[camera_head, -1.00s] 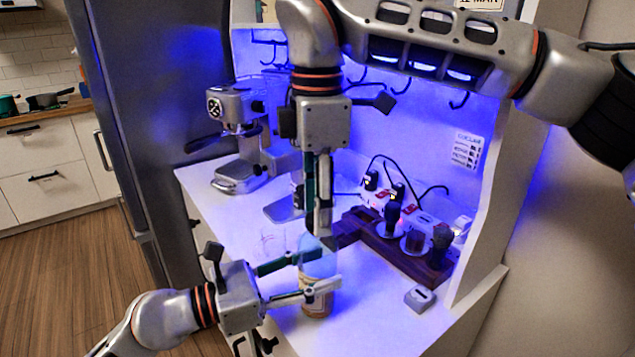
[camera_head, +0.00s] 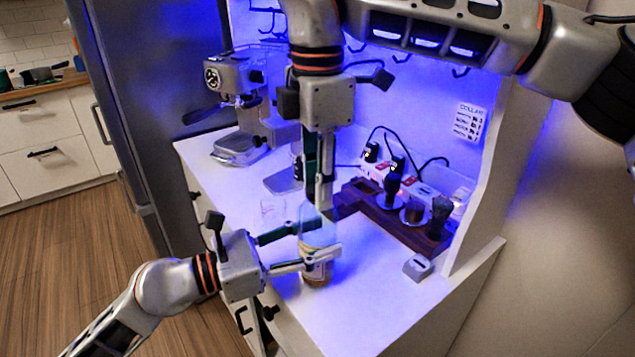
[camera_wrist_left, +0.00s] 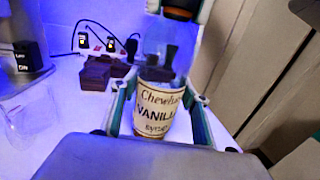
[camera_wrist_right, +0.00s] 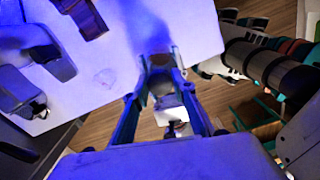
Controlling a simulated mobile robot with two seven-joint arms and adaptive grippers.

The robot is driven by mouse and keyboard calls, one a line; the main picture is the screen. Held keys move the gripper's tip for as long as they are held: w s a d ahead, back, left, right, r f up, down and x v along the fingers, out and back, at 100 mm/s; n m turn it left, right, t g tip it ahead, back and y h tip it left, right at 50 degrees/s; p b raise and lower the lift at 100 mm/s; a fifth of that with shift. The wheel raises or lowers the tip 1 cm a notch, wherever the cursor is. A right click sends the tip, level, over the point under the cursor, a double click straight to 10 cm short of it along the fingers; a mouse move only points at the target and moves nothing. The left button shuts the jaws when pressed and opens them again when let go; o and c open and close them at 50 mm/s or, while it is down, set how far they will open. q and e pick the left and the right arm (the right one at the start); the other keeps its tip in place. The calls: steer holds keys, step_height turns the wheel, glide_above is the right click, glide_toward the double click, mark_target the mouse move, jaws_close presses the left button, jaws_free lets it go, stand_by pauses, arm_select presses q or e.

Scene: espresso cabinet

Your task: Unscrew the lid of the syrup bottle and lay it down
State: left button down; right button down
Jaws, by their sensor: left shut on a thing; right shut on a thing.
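The syrup bottle (camera_head: 316,274) stands upright near the counter's front edge. Its label, reading vanilla, faces the left wrist view (camera_wrist_left: 157,112). My left gripper (camera_head: 322,242) comes in from the left and is shut around the bottle's body. My right gripper (camera_head: 322,205) points down from above and is shut at the bottle's top. In the left wrist view a dark lid (camera_wrist_left: 183,9) shows between its fingers at the upper edge. The fingers hide most of the lid in the head view. I cannot tell whether the lid is still on the neck.
An espresso machine (camera_head: 243,120) stands at the back left of the counter. A clear glass (camera_head: 272,209) is left of the bottle. A dark wooden holder (camera_head: 412,233) with tools stands at the right, with a small grey box (camera_head: 418,267) before it. The front right counter is clear.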

steer(key=n, duration=0.5)
steer(key=shift+r+n, duration=0.1)
steer(key=shift+n, duration=0.2)
steer(key=n, duration=0.5)
steer(key=shift+s, duration=0.1)
steer(key=c, duration=1.6)
jaws_free()
steer(key=shift+c, duration=0.2)
